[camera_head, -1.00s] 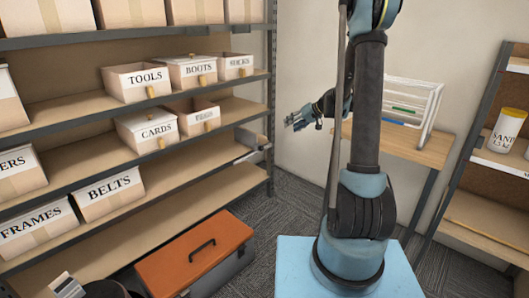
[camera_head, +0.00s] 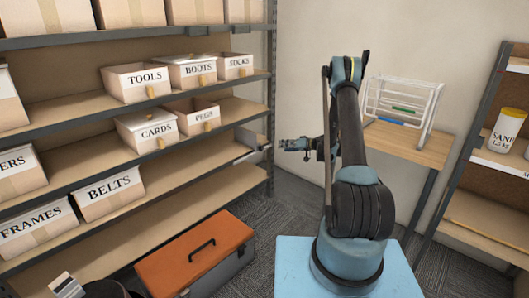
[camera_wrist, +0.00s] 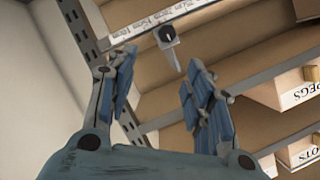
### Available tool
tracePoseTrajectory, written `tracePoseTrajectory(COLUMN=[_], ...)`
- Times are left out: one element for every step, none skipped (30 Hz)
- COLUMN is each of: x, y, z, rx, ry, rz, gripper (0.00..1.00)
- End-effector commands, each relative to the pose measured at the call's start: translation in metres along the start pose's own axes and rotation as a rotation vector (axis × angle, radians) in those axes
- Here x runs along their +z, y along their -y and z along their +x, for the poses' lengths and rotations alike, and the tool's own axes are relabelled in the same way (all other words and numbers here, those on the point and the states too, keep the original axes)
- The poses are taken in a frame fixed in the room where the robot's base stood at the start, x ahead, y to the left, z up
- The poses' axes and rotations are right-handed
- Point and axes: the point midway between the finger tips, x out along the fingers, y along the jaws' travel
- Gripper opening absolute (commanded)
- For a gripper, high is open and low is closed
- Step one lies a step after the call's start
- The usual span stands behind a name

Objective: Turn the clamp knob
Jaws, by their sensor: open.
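The clamp shows in the wrist view as a dark round knob (camera_wrist: 167,33) with a pale grey tapering lever, at the edge of a shelf board just beyond my fingertips. In the head view the grey clamp (camera_head: 250,142) sits at the right end of a middle shelf, by the rack's upright post. My gripper (camera_head: 281,144) is just right of it and points left at it. In the wrist view my gripper (camera_wrist: 160,68) is open, with blue-padded fingers apart and nothing between them. A gap is visible between fingertips and knob.
The shelving holds labelled boxes, with the PEGS box (camera_head: 193,116) nearest the clamp. The rack's post (camera_wrist: 78,25) stands left of the fingers in the wrist view. An orange-lidded toolbox (camera_head: 196,258) is on the carpet. A wooden table (camera_head: 420,150) with a white rack stands right.

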Motion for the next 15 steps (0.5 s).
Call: tracePoseTrajectory(x=[0.005,0.006,0.008,0.009,0.009,0.010,0.011,0.011,0.011,0.012,0.012,0.012,0.012,0.013,0.013], y=[-0.004,-0.004,-0.004,-0.004,-0.004,-0.004,-0.003,-0.003,-0.002,-0.002,-0.002,-0.001,-0.001,0.000,0.001], z=[0.008,0.013,0.018,0.022,0.025,0.028,0.030,0.032,0.034,0.036,0.038,0.041,0.044,0.048,0.053], rx=[-0.017,-0.030,-0.049,-0.061,-0.073,-0.087,-0.096,-0.102,-0.108,-0.111,-0.113,-0.115,-0.116,-0.117,-0.117], ry=[0.000,0.000,0.006,0.011,0.015,0.021,0.025,0.028,0.031,0.033,0.035,0.036,0.037,0.037,0.038], rz=[0.011,0.022,0.039,0.053,0.067,0.082,0.093,0.101,0.108,0.112,0.115,0.117,0.118,0.117,0.117], gripper=[0.47,0.47,0.47,0.47,0.47,0.47,0.47,0.47,0.47,0.47,0.47,0.47,0.47,0.47,0.47])
